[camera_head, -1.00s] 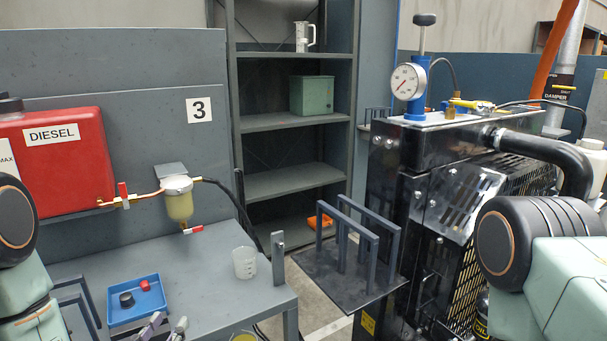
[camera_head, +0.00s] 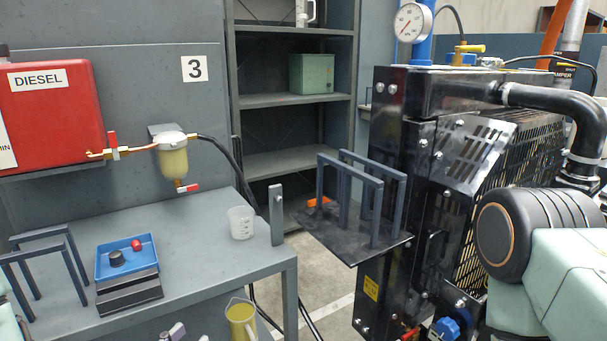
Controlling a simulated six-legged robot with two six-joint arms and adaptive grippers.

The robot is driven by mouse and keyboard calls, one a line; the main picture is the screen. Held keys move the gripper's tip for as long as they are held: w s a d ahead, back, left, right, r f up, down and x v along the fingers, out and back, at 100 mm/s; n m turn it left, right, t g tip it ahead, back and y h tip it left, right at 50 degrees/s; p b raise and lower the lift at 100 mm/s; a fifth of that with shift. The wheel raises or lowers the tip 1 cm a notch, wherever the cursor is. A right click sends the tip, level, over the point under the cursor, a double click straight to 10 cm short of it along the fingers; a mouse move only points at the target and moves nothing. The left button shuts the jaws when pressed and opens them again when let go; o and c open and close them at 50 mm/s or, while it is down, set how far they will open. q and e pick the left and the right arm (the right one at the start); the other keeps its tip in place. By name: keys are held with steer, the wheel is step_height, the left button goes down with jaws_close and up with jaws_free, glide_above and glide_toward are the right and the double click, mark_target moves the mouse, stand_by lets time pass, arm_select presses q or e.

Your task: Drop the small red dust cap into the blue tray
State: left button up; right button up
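The small red dust cap (camera_head: 136,245) lies inside the blue tray (camera_head: 149,266), near its back right. A round black cap (camera_head: 116,258) lies in the same tray, left of the red one. The tray sits on a dark block on the grey bench at the left. At the bottom edge, grey parts that look like my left gripper (camera_head: 174,332) show in front of the bench, apart from the tray. They are mostly cut off, so their opening cannot be told. My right arm is at the right edge; its gripper is out of view.
Dark frame stands (camera_head: 45,240) stand left of the tray. A clear beaker (camera_head: 241,223) is on the bench, and a yellow jug (camera_head: 241,322) is below its front edge. The black engine housing (camera_head: 400,170) with a frame-topped shelf (camera_head: 350,245) stands at the right.

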arm_select(q)
steer(key=shift+s+d+f+m+g+h+b, duration=0.2)
steer(key=shift+s+d+f+b, duration=0.1)
steer(key=shift+f+b, duration=0.15)
steer(key=shift+s+d+f+m+g+h+b, duration=0.1)
steer(key=shift+s+d+f+h+b, duration=0.1)
steer(key=shift+s+f+b, duration=0.15)
steer(key=s+a+f+n+g+y, duration=0.1)
steer(key=s+f+n+g+y, duration=0.25)
steer(key=f, duration=0.55)
steer(key=s+a+f+n+g+y, duration=0.1)
steer(key=s+f+g+y, duration=0.1)
steer(key=s+f+g, duration=0.5)
steer(key=s+a+f+g+y, duration=0.1)
steer(key=s+f+g, duration=0.1)
steer(key=s, duration=0.4)
steer(key=s+a+f+n+g+y, duration=0.1)
steer(key=s+f+g+y, duration=0.1)
steer(key=s, duration=0.5)
step_height(320, 180, down, 3)
steer(key=shift+s+a+r+g, duration=0.15)
steer(key=shift+a+r+g, duration=0.1)
steer(key=shift+g, duration=0.4)
steer(key=shift+n, duration=0.25)
